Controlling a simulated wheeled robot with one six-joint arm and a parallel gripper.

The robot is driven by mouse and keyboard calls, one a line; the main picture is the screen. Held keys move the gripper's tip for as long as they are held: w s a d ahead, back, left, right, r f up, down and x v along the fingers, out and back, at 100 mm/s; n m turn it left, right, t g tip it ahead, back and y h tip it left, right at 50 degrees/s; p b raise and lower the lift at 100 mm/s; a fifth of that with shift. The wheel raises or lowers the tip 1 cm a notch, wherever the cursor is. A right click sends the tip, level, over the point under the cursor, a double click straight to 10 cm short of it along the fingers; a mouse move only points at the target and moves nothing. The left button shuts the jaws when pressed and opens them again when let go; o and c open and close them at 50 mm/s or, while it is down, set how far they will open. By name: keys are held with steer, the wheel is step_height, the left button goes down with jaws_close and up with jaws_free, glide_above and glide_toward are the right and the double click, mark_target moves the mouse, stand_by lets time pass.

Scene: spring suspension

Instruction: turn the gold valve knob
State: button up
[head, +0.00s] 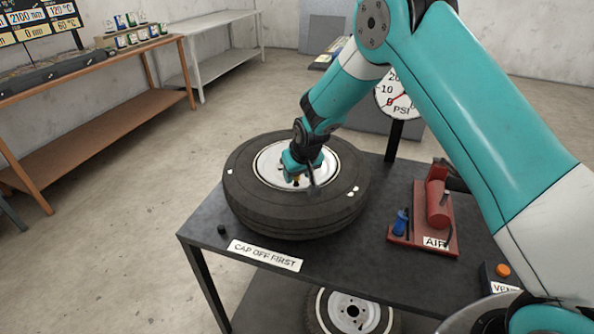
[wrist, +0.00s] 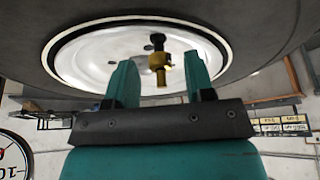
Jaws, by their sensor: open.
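The gold valve knob (wrist: 160,68) stands out from the white wheel rim (wrist: 95,57) in the wrist view, with a dark piece above it. In the head view a small bit of gold (head: 297,180) shows just below my gripper (head: 308,178). My gripper also shows in the wrist view (wrist: 162,82), open, with its two teal fingers on either side of the knob. Clear gaps show between each finger and the knob. The tire (head: 290,218) lies flat on the dark table, and my gripper is over its rim.
A small black cap (head: 222,229) and the "CAP OFF FIRST" label (head: 265,255) are at the table's front left. A red air unit (head: 437,205) stands right of the tire. A PSI gauge (head: 398,97) stands behind. Another wheel (head: 350,312) lies below.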

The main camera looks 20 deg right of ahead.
steer(key=shift+c, duration=0.5)
jaws_close()
steer(key=shift+n+b, duration=0.3)
steer(key=shift+w+d+f+n+y+b, duration=0.15)
steer(key=shift+n+y+b, duration=0.45)
steer(key=shift+n, duration=0.3)
steer(key=n+b, duration=0.1)
steer(key=n, duration=0.1)
steer(key=n+g+y+b, duration=0.1)
steer(key=n, duration=0.1)
steer(key=shift+w+d+n+b, duration=0.1)
steer(key=shift+d+n+b, duration=0.05)
steer(key=shift+n+b, duration=0.2)
steer(key=n+g+y+b, duration=0.1)
steer(key=n, duration=0.2)
steer(key=shift+w+b, duration=0.1)
steer(key=shift+b, duration=0.25)
steer(key=shift+w+r+n+g+y+b, duration=0.15)
steer(key=shift+n+g+b, duration=0.2)
steer(key=shift+n, duration=0.6)
steer(key=shift+s+r+n+g+y+b, duration=0.15)
steer(key=shift+n+g+b, duration=0.15)
steer(key=shift+n, duration=0.6)
steer(key=shift+w+f, duration=0.1)
